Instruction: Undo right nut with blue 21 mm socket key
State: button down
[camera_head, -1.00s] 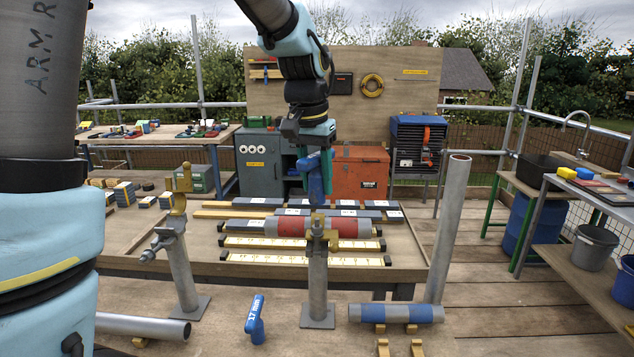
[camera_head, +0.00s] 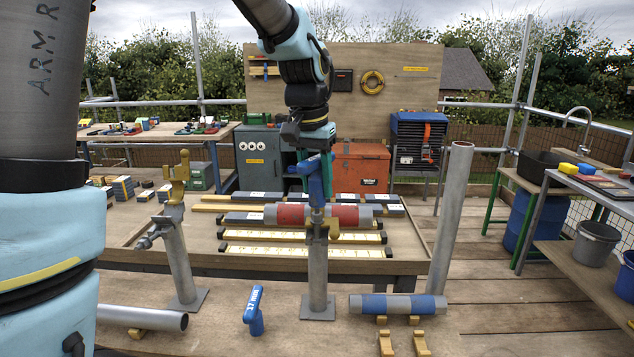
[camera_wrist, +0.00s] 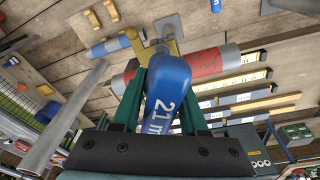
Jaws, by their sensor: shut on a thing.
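My gripper (camera_head: 314,164) is shut on the blue 21 mm socket key (camera_head: 317,187) and holds it upright over the right post (camera_head: 318,272). The key also shows in the wrist view (camera_wrist: 167,92), with "21 m" readable on its handle between the green fingers. The key's metal shaft reaches down to the brass clamp (camera_head: 331,229) on the right post. The right nut is hidden under the key, and I cannot tell whether the socket is fully seated. A grey tube with red bands (camera_head: 290,214) lies across this clamp.
The left post (camera_head: 178,262) has a brass clamp (camera_head: 181,168) standing up. A blue 17 mm key (camera_head: 254,310) stands on the near bench. A grey tube with blue bands (camera_head: 398,306) rests on wooden blocks to the right. A tall pipe (camera_head: 452,215) stands farther right.

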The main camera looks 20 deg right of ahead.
aim_at(318, 196)
jog(key=shift+f+b, duration=1.35)
jog(key=shift+f, duration=0.35)
jog(key=n+b, duration=0.1)
jog(key=n, duration=0.1)
jog(key=n+b, duration=0.1)
jog(key=n, duration=0.2)
jog(key=shift+r+t+y, duration=0.1)
jog(key=shift+t+y, duration=0.2)
jog(key=shift+r+n, duration=0.1)
jog(key=shift+n, duration=0.5)
jog(key=n, duration=0.4)
jog(key=shift+n+y, duration=0.4)
jog(key=n, duration=0.4)
jog(key=shift+y, duration=0.3)
jog(key=shift+d+r, duration=0.1)
